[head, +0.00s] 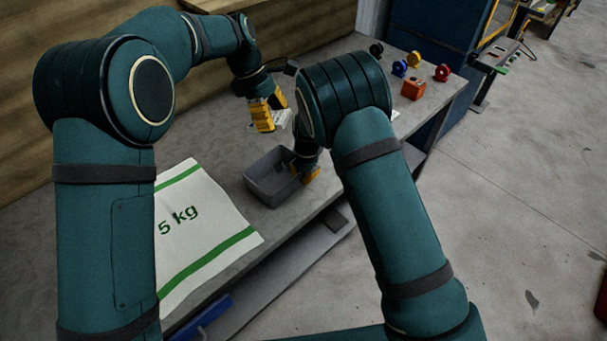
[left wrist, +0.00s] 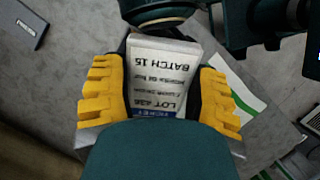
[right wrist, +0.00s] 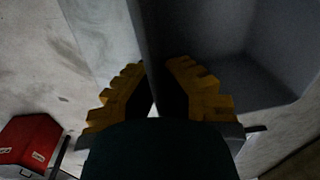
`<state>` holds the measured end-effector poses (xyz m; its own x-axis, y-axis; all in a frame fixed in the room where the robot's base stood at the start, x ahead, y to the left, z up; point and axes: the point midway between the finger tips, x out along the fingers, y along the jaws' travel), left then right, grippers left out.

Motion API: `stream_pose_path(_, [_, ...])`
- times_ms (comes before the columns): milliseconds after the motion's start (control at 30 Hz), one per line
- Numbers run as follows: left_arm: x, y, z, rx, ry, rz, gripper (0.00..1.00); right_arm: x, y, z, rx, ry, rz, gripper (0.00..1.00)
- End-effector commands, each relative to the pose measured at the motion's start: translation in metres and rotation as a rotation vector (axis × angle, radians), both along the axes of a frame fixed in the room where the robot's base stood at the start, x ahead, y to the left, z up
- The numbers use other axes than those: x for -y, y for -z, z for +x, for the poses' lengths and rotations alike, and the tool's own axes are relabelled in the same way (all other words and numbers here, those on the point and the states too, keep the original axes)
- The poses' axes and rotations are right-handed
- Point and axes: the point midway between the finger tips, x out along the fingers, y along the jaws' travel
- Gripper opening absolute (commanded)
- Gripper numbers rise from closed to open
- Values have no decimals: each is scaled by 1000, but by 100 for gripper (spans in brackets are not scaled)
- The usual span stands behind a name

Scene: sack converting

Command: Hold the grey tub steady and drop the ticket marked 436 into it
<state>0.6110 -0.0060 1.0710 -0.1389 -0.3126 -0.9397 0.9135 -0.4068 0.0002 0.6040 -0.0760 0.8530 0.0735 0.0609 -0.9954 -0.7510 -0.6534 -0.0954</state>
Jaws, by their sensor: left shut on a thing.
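My left gripper (head: 268,112) is shut on a white ticket (left wrist: 160,75) with a blue end. In the left wrist view its print reads LOT 436 and BATCH 15, upside down. In the head view it is held above and behind the grey tub (head: 262,187), which stands upright on the bench and looks empty. My right gripper (head: 306,173) is low at the tub's right end. In the right wrist view the tub wall (right wrist: 152,40) runs between its fingertips, which close on it. My right arm hides part of the tub's right end.
A white sack (head: 200,230) marked 5 kg with green stripes lies left of the tub on the grey bench. Several coloured rolls and an orange box (head: 413,89) stand at the bench's far right end. A red box (right wrist: 28,142) is on the floor.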

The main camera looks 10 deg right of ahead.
Motion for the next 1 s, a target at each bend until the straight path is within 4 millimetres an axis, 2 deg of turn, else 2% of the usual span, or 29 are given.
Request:
stream_pose_path(533, [0, 2, 0, 0, 0, 0, 25, 0, 2, -1, -4, 0, 0, 0])
stream_pose_path(1000, [0, 31, 0, -1, 0, -1, 25, 0, 2, -1, -5, 0, 0, 0])
